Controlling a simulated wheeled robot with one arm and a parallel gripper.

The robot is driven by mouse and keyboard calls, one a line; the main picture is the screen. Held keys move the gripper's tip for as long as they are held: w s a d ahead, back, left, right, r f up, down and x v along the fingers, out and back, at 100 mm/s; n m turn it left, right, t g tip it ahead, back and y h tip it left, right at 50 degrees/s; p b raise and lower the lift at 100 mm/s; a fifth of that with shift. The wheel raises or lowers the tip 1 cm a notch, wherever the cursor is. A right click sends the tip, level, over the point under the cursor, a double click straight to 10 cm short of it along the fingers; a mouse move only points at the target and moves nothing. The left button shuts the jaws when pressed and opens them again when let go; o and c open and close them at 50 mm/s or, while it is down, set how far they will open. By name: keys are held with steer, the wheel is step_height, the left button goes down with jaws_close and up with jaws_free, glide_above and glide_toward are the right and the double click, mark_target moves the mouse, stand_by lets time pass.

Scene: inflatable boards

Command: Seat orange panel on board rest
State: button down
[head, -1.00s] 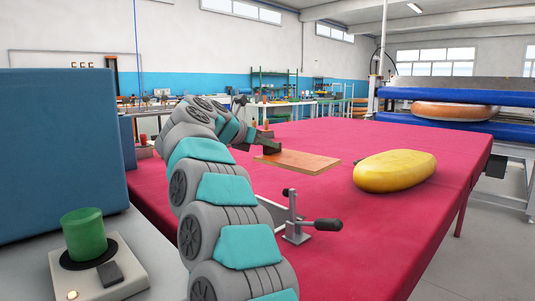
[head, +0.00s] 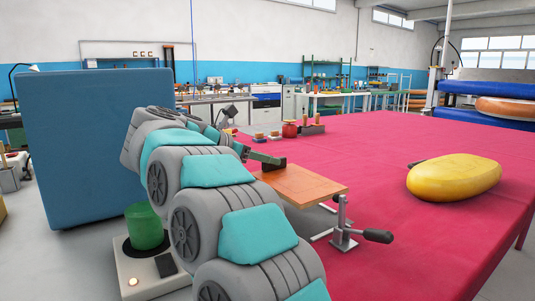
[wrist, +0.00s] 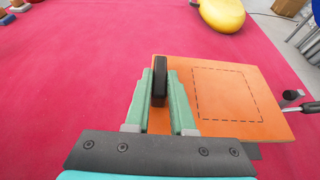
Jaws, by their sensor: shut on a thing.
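The orange panel (head: 305,187) is a thin flat board. In the wrist view the panel (wrist: 232,95) shows a dashed black rectangle on its face. I cannot tell whether the panel touches the rest.
The red-topped table (head: 440,235) is mostly clear. A yellow inflated piece (head: 455,177) lies to the right.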

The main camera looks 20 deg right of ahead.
steer(key=shift+f+b, duration=1.05)
steer(key=shift+f, duration=1.7)
steer(key=shift+f+b, duration=0.4)
steer(key=shift+b, duration=0.3)
steer(key=shift+f+b, duration=0.1)
steer(key=shift+b, duration=1.3)
steer(key=shift+f+b, duration=0.4)
steer(key=shift+b, duration=0.75)
stand_by(0.5)
steer(key=c, duration=0.7)
jaws_free()
steer(key=shift+o, duration=0.5)
steer(key=o, duration=0.4)
